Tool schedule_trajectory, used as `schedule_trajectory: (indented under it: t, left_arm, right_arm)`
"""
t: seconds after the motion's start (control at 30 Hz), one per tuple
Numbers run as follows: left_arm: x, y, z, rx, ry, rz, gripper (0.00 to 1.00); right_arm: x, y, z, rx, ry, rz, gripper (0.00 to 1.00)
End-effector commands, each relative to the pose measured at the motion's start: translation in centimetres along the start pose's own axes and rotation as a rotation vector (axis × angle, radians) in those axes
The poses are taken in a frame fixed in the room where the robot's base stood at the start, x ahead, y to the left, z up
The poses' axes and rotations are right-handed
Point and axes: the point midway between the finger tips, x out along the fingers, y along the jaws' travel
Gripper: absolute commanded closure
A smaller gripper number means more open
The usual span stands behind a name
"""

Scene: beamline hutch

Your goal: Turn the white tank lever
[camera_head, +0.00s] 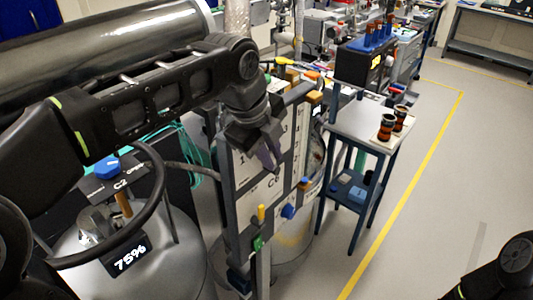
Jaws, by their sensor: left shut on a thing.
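My left arm reaches in from the left, and my left gripper (268,158) points down in front of a grey-framed white panel (246,190) marked C6. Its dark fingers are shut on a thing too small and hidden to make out. Below it, a yellow handle (261,213), a green handle (258,243) and a blue knob (288,211) sit at the panel, apart from the fingers. A pale tank (290,255) stands behind the panel, partly hidden. I cannot tell which part is the white tank lever. My right gripper is out of view.
A grey tank (180,255) with a blue knob (107,167), a C2 label and a 75% display stands at lower left, with a black hose. A blue-legged table (350,125) with brown bottles (387,127) stands right of the panel. Floor beyond the yellow line (412,185) is clear.

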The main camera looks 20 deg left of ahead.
Motion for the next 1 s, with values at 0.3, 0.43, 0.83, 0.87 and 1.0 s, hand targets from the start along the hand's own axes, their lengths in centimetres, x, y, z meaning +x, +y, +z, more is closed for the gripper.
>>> schedule_trajectory:
  t: [0.3, 0.43, 0.83, 0.87, 1.0]
  left_arm:
    - [0.10, -0.84, 0.01, 0.000, 0.000, 0.120, 1.00]
    - [0.07, -0.90, 0.01, 0.000, 0.000, 0.130, 1.00]
    - [0.07, -0.89, 0.01, 0.000, 0.000, 0.130, 0.76]
    - [0.07, -0.89, 0.02, 0.000, 0.000, 0.130, 0.73]
    - [0.07, -0.89, 0.02, 0.000, 0.000, 0.130, 0.63]
  right_arm:
    - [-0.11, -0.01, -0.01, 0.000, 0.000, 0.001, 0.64]
    - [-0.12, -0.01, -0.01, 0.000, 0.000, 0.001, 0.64]
    - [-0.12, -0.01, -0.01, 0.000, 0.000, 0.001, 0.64]
    - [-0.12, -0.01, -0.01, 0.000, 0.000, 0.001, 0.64]
    - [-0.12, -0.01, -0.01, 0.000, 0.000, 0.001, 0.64]
